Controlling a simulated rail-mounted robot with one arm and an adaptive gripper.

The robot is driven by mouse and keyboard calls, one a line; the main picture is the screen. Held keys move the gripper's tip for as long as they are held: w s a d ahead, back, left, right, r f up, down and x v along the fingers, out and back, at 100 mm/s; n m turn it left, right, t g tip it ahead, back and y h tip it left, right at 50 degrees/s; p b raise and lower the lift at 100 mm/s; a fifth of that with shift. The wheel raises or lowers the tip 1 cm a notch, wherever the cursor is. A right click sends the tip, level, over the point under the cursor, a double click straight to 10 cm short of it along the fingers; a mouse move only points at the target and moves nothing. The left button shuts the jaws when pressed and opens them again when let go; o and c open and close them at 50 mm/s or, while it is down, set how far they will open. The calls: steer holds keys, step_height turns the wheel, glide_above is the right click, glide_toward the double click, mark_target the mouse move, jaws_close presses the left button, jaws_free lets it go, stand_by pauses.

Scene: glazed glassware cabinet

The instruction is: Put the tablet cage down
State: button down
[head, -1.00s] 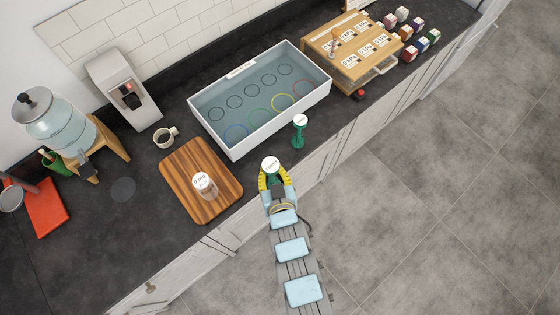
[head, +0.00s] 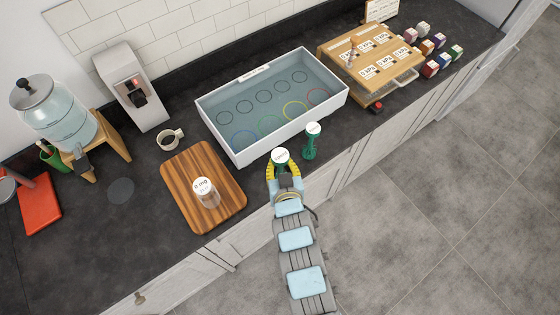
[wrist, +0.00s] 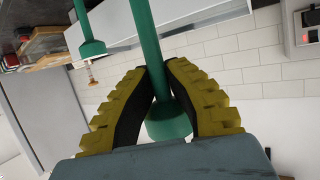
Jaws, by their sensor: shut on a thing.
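My gripper (head: 283,168) is shut on a green stemmed piece with a round white labelled top (head: 281,157), which I take to be the tablet cage. In the wrist view the yellow fingers close around its green stem (wrist: 151,45), with a wider green cup (wrist: 168,121) at one end. In the head view it is at the counter's front edge, below the tray's near side; its height above the counter is unclear. A similar green piece (head: 311,142) stands upright on the counter just to its right, apart from it. This also shows in the wrist view (wrist: 91,45).
A water tray (head: 222,142) with coloured rings lies behind. A wooden board (head: 175,180) with a labelled jar (head: 205,192) is at left. A wooden rack (head: 340,72), red button (head: 376,107) and several small coloured boxes (head: 430,67) are at right.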

steer(key=w+f+p, duration=0.1)
steer(key=w+f, duration=0.5)
steer(key=f, duration=0.3)
steer(key=shift+w+f+p, duration=0.15)
steer(key=shift+w+p, duration=0.15)
stand_by(0.3)
steer(key=shift+f, duration=0.1)
steer(key=c, duration=1.2)
jaws_free()
